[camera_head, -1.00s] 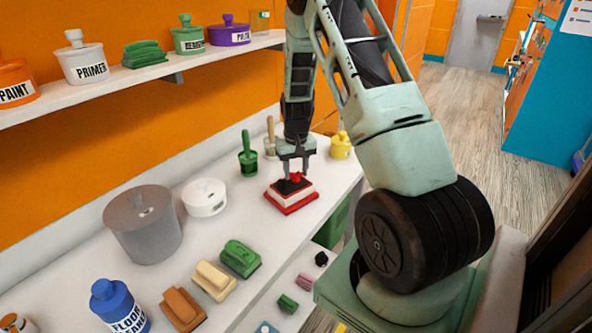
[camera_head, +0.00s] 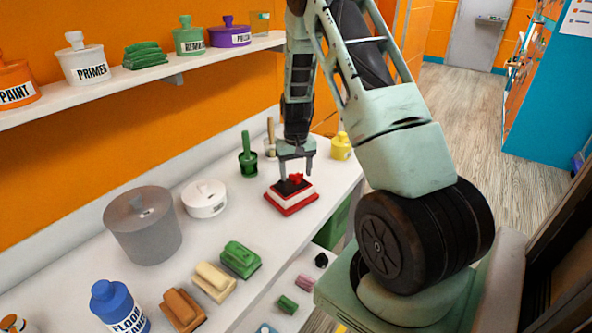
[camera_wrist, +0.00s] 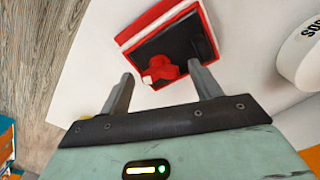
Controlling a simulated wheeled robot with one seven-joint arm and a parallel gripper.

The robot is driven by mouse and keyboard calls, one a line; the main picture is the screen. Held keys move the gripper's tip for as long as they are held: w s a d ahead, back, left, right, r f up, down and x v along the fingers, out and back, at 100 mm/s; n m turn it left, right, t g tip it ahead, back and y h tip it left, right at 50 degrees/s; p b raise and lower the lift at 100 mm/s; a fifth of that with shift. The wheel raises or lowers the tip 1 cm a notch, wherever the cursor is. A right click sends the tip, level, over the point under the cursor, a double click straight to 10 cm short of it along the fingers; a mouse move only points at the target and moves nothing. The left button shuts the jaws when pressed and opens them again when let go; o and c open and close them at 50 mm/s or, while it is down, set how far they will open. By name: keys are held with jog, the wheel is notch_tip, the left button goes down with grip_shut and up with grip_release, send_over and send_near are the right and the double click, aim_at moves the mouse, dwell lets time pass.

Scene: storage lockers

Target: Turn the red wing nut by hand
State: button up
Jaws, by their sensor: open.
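The red wing nut (camera_head: 296,178) sits on the dark top of a red and white block (camera_head: 291,197) on the white counter. In the wrist view the wing nut (camera_wrist: 161,69) lies beyond the fingertips, roughly between them, with a pale patch on its near side. The block's black top (camera_wrist: 185,48) and red rim show around it. My gripper (camera_head: 296,177) is above the block, pointing down. I cannot tell the exact height gap to the nut.
A white round tin (camera_head: 204,198) and a grey pot (camera_head: 143,225) stand to the left. A green pot with a brush (camera_head: 248,160) and a yellow pot (camera_head: 341,146) stand behind. A shelf (camera_head: 150,76) with tins runs above.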

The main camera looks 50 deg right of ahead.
notch_tip(320, 180, up, 17)
jog(key=b, duration=0.2)
jog(key=shift+r+b, duration=0.2)
jog(key=shift+b, duration=0.15)
jog(key=shift+a+f, duration=0.15)
jog(key=c, duration=0.7)
jog(key=a+n+b, duration=0.1)
jog(key=n, duration=0.2)
jog(key=w+a+f+n+g+b, duration=0.1)
jog(key=n+b, duration=0.1)
jog(key=a+f+n+h+b, duration=0.1)
jog(key=n, duration=0.2)
jog(key=shift+w+a+n+g, duration=0.2)
jog(key=shift+w+n+g, duration=0.1)
jog(key=shift+w, duration=0.05)
jog(key=d+f+n+h+b, duration=0.1)
jog(key=f+n, duration=0.2)
jog(key=f, duration=0.2)
jog(key=s+d+f+n+h+b, duration=0.1)
jog(key=f+n, duration=0.2)
jog(key=f, duration=0.2)
jog(key=d+f+n+h+b, duration=0.1)
jog(key=f+n, duration=0.2)
jog(key=f, duration=0.2)
jog(key=shift+s+d+g, duration=0.1)
jog(key=shift+s+g, duration=0.1)
jog(key=shift+g, duration=0.2)
